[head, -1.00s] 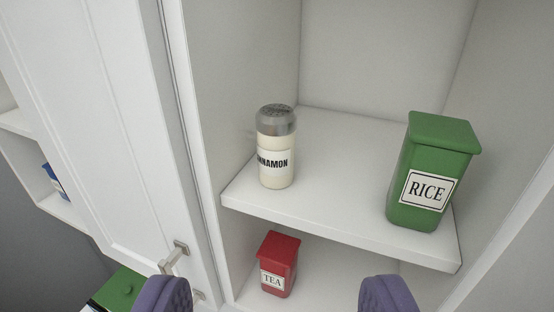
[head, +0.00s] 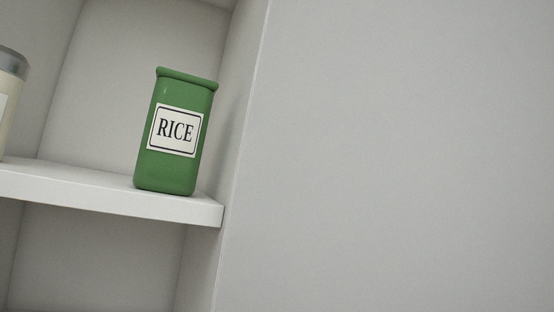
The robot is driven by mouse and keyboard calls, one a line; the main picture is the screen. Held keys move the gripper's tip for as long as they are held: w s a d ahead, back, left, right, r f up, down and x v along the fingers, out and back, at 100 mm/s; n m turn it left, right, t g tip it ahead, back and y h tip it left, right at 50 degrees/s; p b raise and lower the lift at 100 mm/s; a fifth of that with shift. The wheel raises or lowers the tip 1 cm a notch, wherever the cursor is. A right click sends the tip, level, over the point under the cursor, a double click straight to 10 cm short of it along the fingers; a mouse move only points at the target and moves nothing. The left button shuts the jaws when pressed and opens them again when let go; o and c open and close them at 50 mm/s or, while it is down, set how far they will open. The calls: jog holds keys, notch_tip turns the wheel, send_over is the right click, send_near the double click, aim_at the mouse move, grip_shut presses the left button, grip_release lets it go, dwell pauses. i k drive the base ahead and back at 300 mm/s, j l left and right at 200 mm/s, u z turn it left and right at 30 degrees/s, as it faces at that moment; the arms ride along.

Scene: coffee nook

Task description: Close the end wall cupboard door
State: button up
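The open end wall cupboard (head: 232,150) shows on the left of the head view. Inside it, a green tin labelled RICE (head: 172,170) stands on the white shelf (head: 110,199). Part of a cinnamon shaker (head: 12,95) shows at the left edge. A large plain pale surface (head: 400,150) fills the right side of the view; I cannot tell whether it is the cupboard door or a wall. No door handle shows. My gripper is out of view.
The space below the shelf (head: 95,260) looks empty in the part I see. The pale surface on the right bears no objects. The floor and counter are out of view.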

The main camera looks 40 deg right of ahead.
aim_at(396, 155)
jog(key=k+l, duration=0.2)
jog(key=k, duration=0.2)
jog(key=k+l+u, duration=0.15)
jog(key=k, duration=0.25)
jog(key=l+u, duration=0.1)
jog(key=l, duration=0.65)
